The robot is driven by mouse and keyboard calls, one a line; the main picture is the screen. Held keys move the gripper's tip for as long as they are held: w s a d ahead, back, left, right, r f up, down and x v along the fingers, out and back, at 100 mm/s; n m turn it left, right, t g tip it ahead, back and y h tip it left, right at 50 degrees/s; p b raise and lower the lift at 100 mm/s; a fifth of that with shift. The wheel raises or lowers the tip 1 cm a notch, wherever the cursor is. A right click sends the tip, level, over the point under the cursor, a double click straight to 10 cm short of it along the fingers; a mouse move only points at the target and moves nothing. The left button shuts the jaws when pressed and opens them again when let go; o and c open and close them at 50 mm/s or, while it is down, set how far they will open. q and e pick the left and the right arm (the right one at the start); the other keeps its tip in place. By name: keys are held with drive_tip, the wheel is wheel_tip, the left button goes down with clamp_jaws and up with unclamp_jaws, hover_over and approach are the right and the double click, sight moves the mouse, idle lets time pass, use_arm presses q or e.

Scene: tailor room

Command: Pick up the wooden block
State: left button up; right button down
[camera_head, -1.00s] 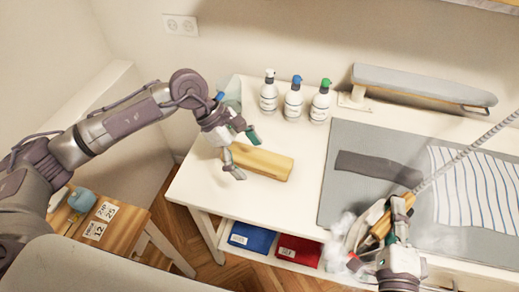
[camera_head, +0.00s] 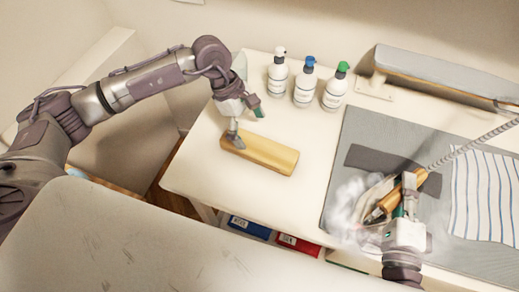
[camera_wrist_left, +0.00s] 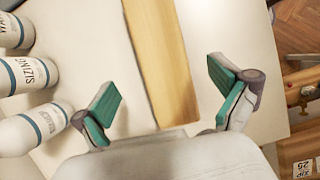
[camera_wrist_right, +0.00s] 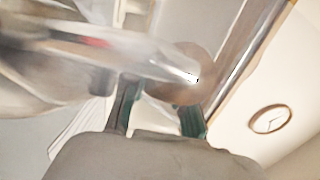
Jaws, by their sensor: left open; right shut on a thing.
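The wooden block (camera_head: 270,157) lies flat on the white table, left of the grey mat. My left gripper (camera_head: 246,123) is open above the block's left end, one finger on each side of it. In the left wrist view the block (camera_wrist_left: 160,60) runs between the two green-padded fingers (camera_wrist_left: 165,95), with gaps on both sides. My right gripper (camera_head: 404,203) is shut on the wooden handle of a steaming iron (camera_head: 378,208) over the grey mat. The iron (camera_wrist_right: 100,55) also shows, blurred, in the right wrist view.
Three white bottles, with a white cap (camera_head: 278,74), a blue cap (camera_head: 305,82) and a green cap (camera_head: 336,88), stand behind the block. A small ironing board (camera_head: 440,75) is at the back right. The white table (camera_head: 225,180) is clear around the block.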

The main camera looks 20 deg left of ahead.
sight(259, 145)
use_arm(q)
drive_tip(key=shift+d+f, duration=0.15)
drive_tip(key=shift+f, duration=0.3)
use_arm(e)
drive_tip(key=shift+w, duration=0.1)
use_arm(q)
drive_tip(key=shift+s+d+f, duration=0.15)
drive_tip(key=shift+d+f, duration=0.1)
drive_tip(key=shift+f, duration=0.2)
use_arm(e)
drive_tip(key=shift+r, duration=0.1)
use_arm(q)
drive_tip(key=b+x, duration=0.1)
drive_tip(key=x, duration=0.3)
drive_tip(key=shift+d+f, duration=0.1)
drive_tip(key=shift+f, duration=0.05)
use_arm(e)
drive_tip(key=shift+f, duration=0.55)
use_arm(q)
drive_tip(key=c, duration=1.7)
drive_tip(key=shift+o, duration=0.2)
drive_tip(key=shift+r, duration=0.2)
use_arm(e)
drive_tip(key=shift+r, duration=0.1)
